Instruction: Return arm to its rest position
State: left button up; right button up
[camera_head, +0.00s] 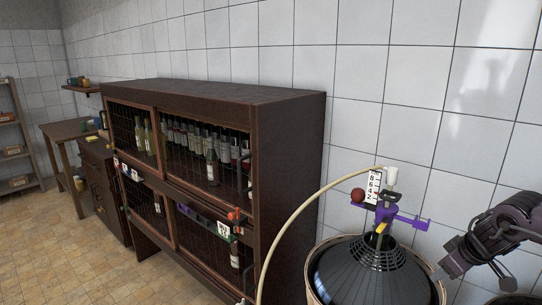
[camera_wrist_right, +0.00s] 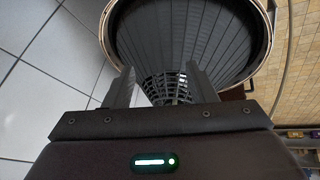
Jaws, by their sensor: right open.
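My right gripper (camera_head: 440,270) is at the lower right of the head view, beside the dark ribbed demijohn basket (camera_head: 365,278). In the right wrist view, my right gripper (camera_wrist_right: 160,76) has its two fingers apart with nothing held between them. Beyond the fingers, the basket's ribbed cone (camera_wrist_right: 180,40) narrows to a lattice collar. I cannot tell whether a fingertip touches the basket. A purple clamp (camera_head: 385,213) sits at the basket's neck, with a white label (camera_head: 373,187) and a red ball (camera_head: 357,195) above it. My left gripper is out of view.
A pale hose (camera_head: 297,212) arches from the neck down past the front of a dark bottle cabinet (camera_head: 291,150). A tiled wall (camera_head: 410,85) stands close behind the basket. A wooden table (camera_head: 62,130) and shelf rack (camera_head: 18,140) are far left. Floor (camera_head: 75,255) is clear at left.

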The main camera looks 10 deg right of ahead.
jog(key=s+a+f+n+t, duration=0.1)
jog(key=s+a+f, duration=0.2)
jog(key=a+f, duration=0.5)
jog(key=s+a+f+n+t, duration=0.1)
jog(key=s+a+f, duration=0.4)
jog(key=f, duration=0.4)
jog(key=s+a+r+m+g, duration=0.1)
jog(key=s+a+r, duration=0.1)
jog(key=s+a, duration=0.35)
jog(key=s+a+r+m+g+y, duration=0.1)
jog(key=s+a+g, duration=0.1)
jog(key=a, duration=0.7)
jog(key=s+a+r+m+g, duration=0.1)
jog(key=s+a+r, duration=0.1)
jog(key=s+a, duration=0.35)
jog(key=shift+g, duration=0.7)
jog(key=f, duration=0.9)
jog(key=a+f, duration=0.1)
jog(key=f, duration=1.9)
jog(key=shift+s+a+f, duration=0.1)
jog(key=shift+a+f, duration=0.05)
jog(key=shift+a, duration=0.15)
jog(key=s+d+f, duration=0.2)
jog(key=s+f, duration=0.7)
jog(key=s, duration=0.1)
jog(key=s+d+f+g, duration=0.1)
jog(key=s+f, duration=0.9)
jog(key=shift+d+f, duration=0.2)
jog(key=shift+d, duration=0.15)
